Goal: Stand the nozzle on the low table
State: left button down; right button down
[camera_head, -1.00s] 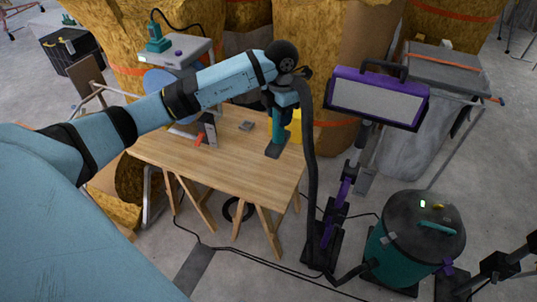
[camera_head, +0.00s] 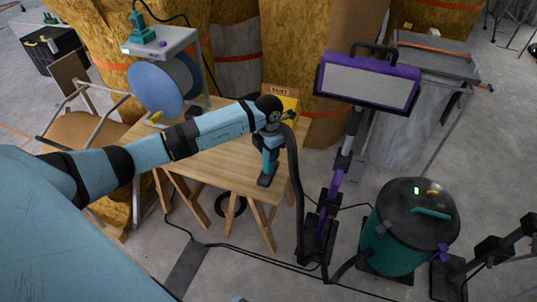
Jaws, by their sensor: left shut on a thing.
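The nozzle (camera_head: 268,164) is a teal upright tool with a dark flat foot. My left gripper (camera_head: 271,131) is shut on its upper part, with the arm reaching in from the left. The nozzle looks nearly upright, its foot over the front right part of the low wooden table (camera_head: 222,163). I cannot tell whether the foot touches the tabletop. A black hose hangs from the upper end beside my gripper. My right gripper is not in view.
A yellow box (camera_head: 285,100) stands behind the nozzle. A teal and black vacuum (camera_head: 410,230) stands on the floor at right. A purple-framed panel (camera_head: 368,80) on a stand rises right of the table. My left arm hides part of the tabletop.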

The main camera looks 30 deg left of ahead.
pick_arm(q)
jog(key=shift+f, duration=0.55)
jog(key=shift+f, duration=0.1)
jog(key=c, duration=0.7)
grip_release()
